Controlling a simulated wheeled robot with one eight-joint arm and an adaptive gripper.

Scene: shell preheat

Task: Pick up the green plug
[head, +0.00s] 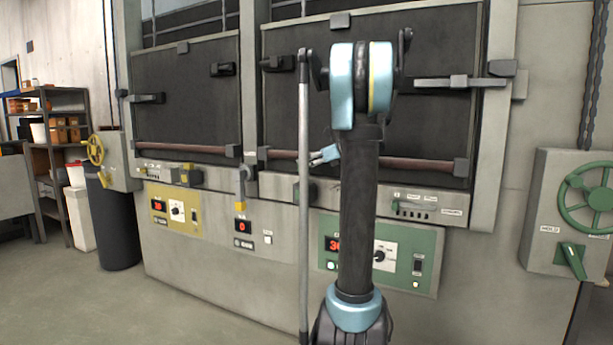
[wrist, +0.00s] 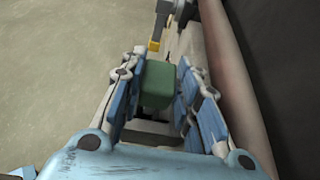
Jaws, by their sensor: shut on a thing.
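The green plug (wrist: 158,85) is a rounded green block in the wrist view. It sits between the blue-padded fingers of my gripper (wrist: 163,62), which is shut on it. Grey parts show just below the plug, and I cannot tell whether it is seated in something. In the head view, my gripper (head: 325,155) shows only in part, as a light blue piece beside my dark arm link, in front of the right furnace's lower edge. I cannot make out the plug clearly in that view.
A grey lever with a yellow tip (head: 240,205) hangs between the yellow panel (head: 175,212) and the green panel (head: 425,270); its tip also shows in the wrist view (wrist: 153,45). A reddish bar (head: 420,165) runs along the furnace door. A green handwheel (head: 590,198) stands at right.

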